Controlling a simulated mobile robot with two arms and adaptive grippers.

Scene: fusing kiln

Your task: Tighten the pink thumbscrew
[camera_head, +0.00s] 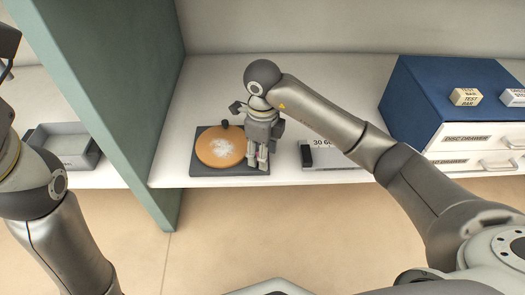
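My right gripper (261,160) points down at the right side of a dark square plate that carries a round orange disc. Small pinkish parts show between and beside its fingers. They may be the pink thumbscrew, but they are too small and too covered to tell, and so is whether the fingers are closed on anything. The orange disc (213,152) has a whitish patch on it, and a small dark knob stands at its back edge. The dark plate (203,172) lies flat on the white shelf. A dark part at the upper left edge seems to be my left gripper, mostly cut off.
A grey and black box marked with numbers (325,155) lies right of the plate. A blue cabinet (405,95) with labelled drawers stands further right. A green upright panel (120,90) separates off a grey tray (62,140) on the left.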

